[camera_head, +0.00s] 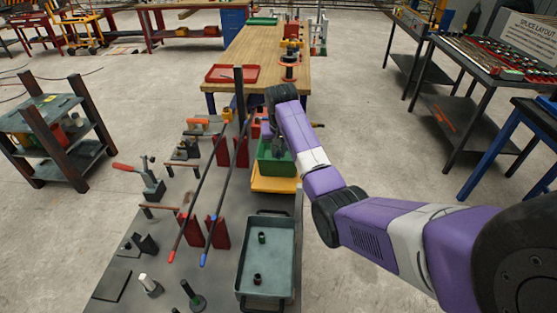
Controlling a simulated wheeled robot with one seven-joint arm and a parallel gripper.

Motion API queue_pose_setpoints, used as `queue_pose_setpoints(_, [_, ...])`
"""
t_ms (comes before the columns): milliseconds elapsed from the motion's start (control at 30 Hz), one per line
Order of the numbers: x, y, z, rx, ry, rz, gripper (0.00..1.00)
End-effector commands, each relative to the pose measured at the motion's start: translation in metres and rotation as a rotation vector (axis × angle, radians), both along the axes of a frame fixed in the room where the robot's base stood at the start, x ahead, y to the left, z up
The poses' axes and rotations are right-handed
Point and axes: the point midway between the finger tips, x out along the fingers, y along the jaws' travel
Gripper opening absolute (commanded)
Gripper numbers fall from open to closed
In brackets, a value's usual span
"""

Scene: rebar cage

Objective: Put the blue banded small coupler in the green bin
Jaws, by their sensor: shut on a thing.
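The green bin (276,170) stands on a yellow base at the right edge of the grey bench. My gripper (277,151) points down at the bin's opening, with its fingers over or just inside it; I cannot tell how deep. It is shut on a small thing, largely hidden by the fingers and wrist. This appears to be the blue banded small coupler, but I cannot make out its band. No blue banded coupler shows in the grey tray (243,262). A green-marked coupler (262,237) and a dark reddish one (257,279) stand there, apart.
Two long bars, one red-tipped (172,256) and one blue-tipped (204,260), slant across the bench left of the bin. A dark post (239,88) rises behind them. A wooden table with a red tray (232,74) lies beyond.

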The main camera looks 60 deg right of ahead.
Motion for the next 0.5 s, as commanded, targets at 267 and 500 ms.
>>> queue_pose_setpoints(267, [-0.001,0.0,-0.032,0.003,0.001,-0.002,0.0])
queue_pose_setpoints(500, [0.0,0.0,-0.046,0.0,0.0,-0.001,0.0])
